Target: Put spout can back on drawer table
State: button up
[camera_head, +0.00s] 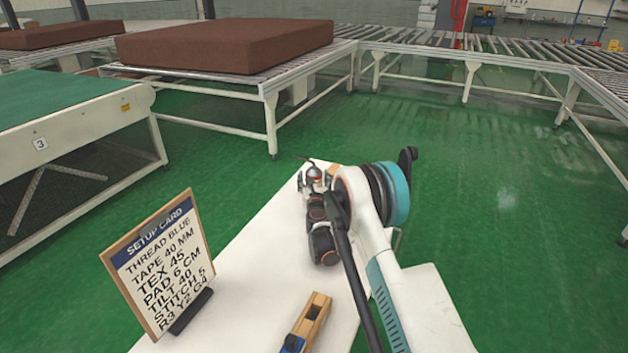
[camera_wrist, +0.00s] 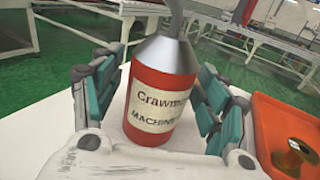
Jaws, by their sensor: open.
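The spout can (camera_wrist: 160,95) has a red body, a cream label and a silver cone top with a thin spout. It stands upright on the white table top (camera_head: 240,270), at the table's far end. In the head view the can (camera_head: 314,174) is small and partly hidden by my arm. My gripper (camera_wrist: 158,84) is open, with its teal-padded fingers on either side of the can. A small gap shows at the right; contact at the left finger is unclear. No drawer shows in either view.
An orange tray (camera_wrist: 268,112) holding a spool (camera_wrist: 298,155) is right of my gripper. A setup card (camera_head: 160,262) stands on the table at left, and a wooden tool (camera_head: 307,322) lies near the front. Roller conveyors and a brown mattress (camera_head: 225,45) are beyond.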

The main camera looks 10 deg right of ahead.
jog(key=shift+r, duration=0.1)
